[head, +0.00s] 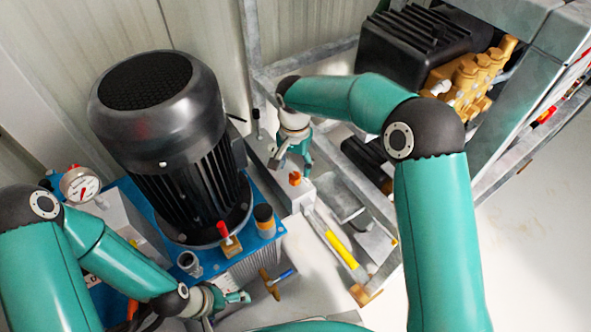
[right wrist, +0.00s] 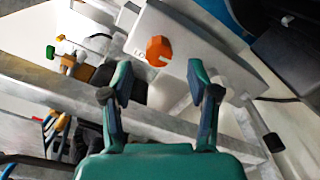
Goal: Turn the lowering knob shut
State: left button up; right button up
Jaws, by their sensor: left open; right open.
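An orange knob (head: 295,178) sits on a pale grey box (head: 297,197) right of the motor; in the right wrist view the knob (right wrist: 159,50) lies beyond and between my fingertips. My right gripper (head: 291,163) is open and points down above it; in the right wrist view the gripper (right wrist: 158,82) has nothing between its fingers. A red-topped fitting (head: 222,230) stands on the blue plate; I cannot tell which is the lowering knob. My left gripper (head: 240,297) is open, low at the front, beside a brown T-shaped handle (head: 268,284).
A large black motor (head: 165,130) stands on the blue plate (head: 262,246), with a pressure gauge (head: 80,185) at left. A grey metal frame (head: 525,95) holds a brass pump (head: 470,82) at upper right. A yellow-handled lever (head: 340,248) lies at a slant below the box.

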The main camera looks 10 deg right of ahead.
notch_tip(320, 180, up, 8)
jog(key=shift+r, duration=0.15)
jog(key=shift+w, duration=0.1)
notch_tip(320, 180, up, 4)
jog(key=n+p, duration=1.2)
jog(key=n, duration=0.7)
send_over(294, 175)
notch_tip(294, 175, down, 17)
jog(key=b, duration=0.3)
jog(key=shift+r, duration=0.1)
